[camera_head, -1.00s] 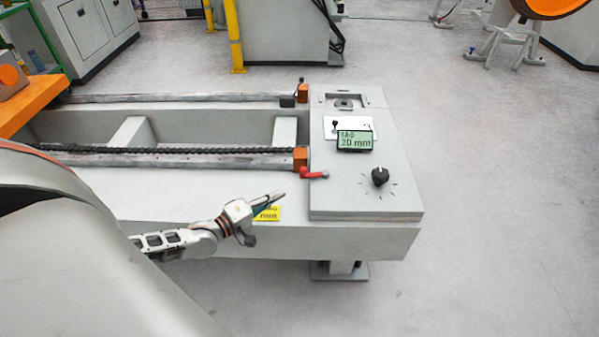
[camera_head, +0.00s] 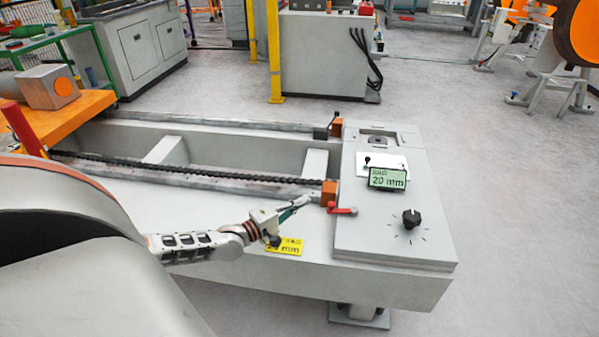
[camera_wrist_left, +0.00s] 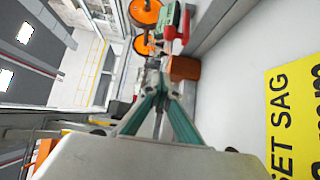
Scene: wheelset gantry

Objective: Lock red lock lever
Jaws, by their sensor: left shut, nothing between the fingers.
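The red lock lever (camera_head: 343,211) lies roughly level, pointing right, at the left edge of the grey control panel, beside an orange block (camera_head: 329,193). In the left wrist view a red part that looks like the lever (camera_wrist_left: 184,24) shows beyond the fingers, near the orange block (camera_wrist_left: 184,68). My left gripper (camera_head: 306,199) is shut and empty. Its tips are a little left of the lever and apart from it in the head view. The closed fingers (camera_wrist_left: 154,78) also show in the wrist view. My right gripper is not in view.
The control panel (camera_head: 380,235) carries a green display (camera_head: 388,178) reading 20 mm and a black knob (camera_head: 411,218). A dark chain (camera_head: 200,173) runs along the bench rail. A yellow label (camera_head: 287,247) is on the bench front. Open floor lies to the right.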

